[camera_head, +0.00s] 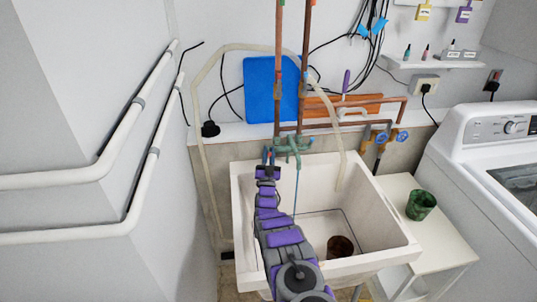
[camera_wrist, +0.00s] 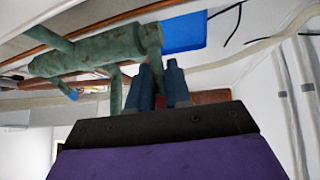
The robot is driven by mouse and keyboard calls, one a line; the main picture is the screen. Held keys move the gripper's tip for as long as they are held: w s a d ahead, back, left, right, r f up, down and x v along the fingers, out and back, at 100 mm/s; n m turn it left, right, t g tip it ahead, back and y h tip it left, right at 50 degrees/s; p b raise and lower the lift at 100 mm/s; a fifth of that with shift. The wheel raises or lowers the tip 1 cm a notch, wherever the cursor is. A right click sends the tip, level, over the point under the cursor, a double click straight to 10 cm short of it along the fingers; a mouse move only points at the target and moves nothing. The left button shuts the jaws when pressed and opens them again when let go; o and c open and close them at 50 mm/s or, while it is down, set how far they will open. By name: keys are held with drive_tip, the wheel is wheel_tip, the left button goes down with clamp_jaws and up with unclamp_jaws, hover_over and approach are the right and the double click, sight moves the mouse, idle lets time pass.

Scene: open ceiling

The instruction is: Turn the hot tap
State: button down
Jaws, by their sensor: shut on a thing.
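The green, weathered tap (camera_head: 293,145) is mounted on the wall above the back edge of the white sink, below two copper pipes. Its thick green body fills the upper left of the wrist view (camera_wrist: 95,52). My gripper (camera_head: 268,158) is at the left end of the tap, with its two blue-grey fingers pointing up. In the wrist view, the fingers (camera_wrist: 160,88) are close together beside the end of the tap body. They are shut on a small red part, the hot tap handle (camera_wrist: 161,103). Most of that handle is hidden by the fingers.
The white sink (camera_head: 395,238) lies under my arm, with a brown pot (camera_head: 340,247) inside. A green pot (camera_head: 420,205) stands on a white side table (camera_head: 450,235). A washing machine (camera_head: 480,160) is at right; white wall pipes (camera_head: 125,150) run at left.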

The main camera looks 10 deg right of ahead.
drive_tip(key=shift+f, duration=0.15)
drive_tip(key=c, duration=1.1)
unclamp_jaws()
drive_tip(key=p+v, duration=0.3)
drive_tip(key=v, duration=0.9)
drive_tip(key=shift+a, duration=0.15)
